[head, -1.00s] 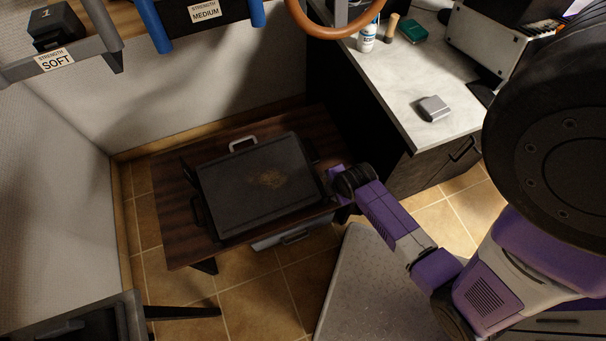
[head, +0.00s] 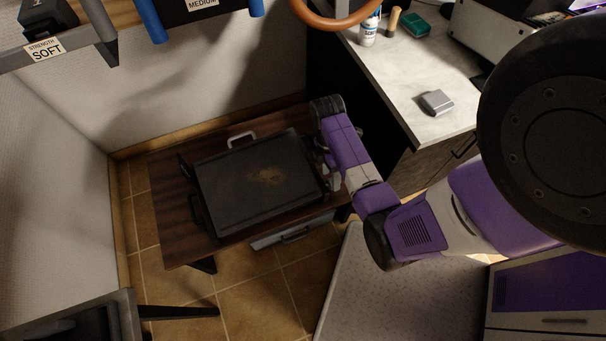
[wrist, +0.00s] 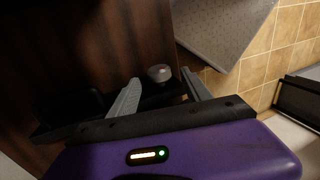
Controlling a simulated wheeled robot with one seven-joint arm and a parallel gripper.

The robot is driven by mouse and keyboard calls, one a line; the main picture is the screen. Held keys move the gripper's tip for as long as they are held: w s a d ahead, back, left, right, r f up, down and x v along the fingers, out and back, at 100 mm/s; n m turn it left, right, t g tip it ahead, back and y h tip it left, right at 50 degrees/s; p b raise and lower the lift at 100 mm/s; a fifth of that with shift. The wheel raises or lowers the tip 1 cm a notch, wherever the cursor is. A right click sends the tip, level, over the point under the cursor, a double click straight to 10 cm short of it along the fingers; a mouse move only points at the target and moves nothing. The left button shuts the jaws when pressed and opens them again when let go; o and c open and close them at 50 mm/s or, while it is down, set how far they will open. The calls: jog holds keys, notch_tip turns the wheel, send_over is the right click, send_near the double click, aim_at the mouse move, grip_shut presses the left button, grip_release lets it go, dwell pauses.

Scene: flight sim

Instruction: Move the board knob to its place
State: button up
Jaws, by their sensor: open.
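A small round silver knob (wrist: 160,73) shows in the wrist view, ahead of the gap between my fingertips. I cannot make it out in the head view, where my arm covers that spot. My gripper (wrist: 161,83) is open, with its two grey fingers on either side of the knob's line and nothing held. In the head view my gripper (head: 329,165) is at the right edge of a dark, flat board-like case (head: 240,190). The case lies on a low wooden table (head: 172,215) and has a worn brownish patch on top.
A light-grey handle (head: 241,138) sits at the table's back side. A drawer (head: 292,236) is under its front. A counter (head: 445,112) stands to the right, with a small grey object (head: 436,102) on it. A speckled grey surface (head: 375,290) is in front.

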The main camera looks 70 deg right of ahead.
jog(key=w+d+r+m+t+h, duration=0.1)
jog(key=w+d+r, duration=0.1)
jog(key=w+d+r+m+t+h, duration=0.1)
jog(key=w+d+r+m, duration=0.1)
jog(key=w+d+r+m+t+h, duration=0.1)
jog(key=w+d+r+h, duration=0.1)
jog(key=w+d, duration=0.1)
jog(key=shift+p, duration=0.4)
jog(key=w+a+r+m+t+h, duration=0.1)
jog(key=a+r+m+t+h, duration=0.1)
jog(key=a, duration=0.1)
jog(key=w+a+r+t+h, duration=0.1)
jog(key=a+t, duration=0.1)
jog(key=shift+w+a+m+p, duration=0.25)
jog(key=shift+w+m+p, duration=0.1)
jog(key=shift+m, duration=0.05)
jog(key=s+a+r+t+y+p, duration=0.1)
jog(key=s+a+r+t, duration=0.2)
jog(key=a+r, duration=0.4)
jog(key=s+a+r+t, duration=0.3)
jog(key=a+r, duration=0.4)
jog(key=a, duration=0.5)
jog(key=shift+s+a+r+m+t+y+p, duration=0.2)
jog(key=shift+s+m+t+y+p, duration=0.2)
jog(key=shift+s, duration=0.15)
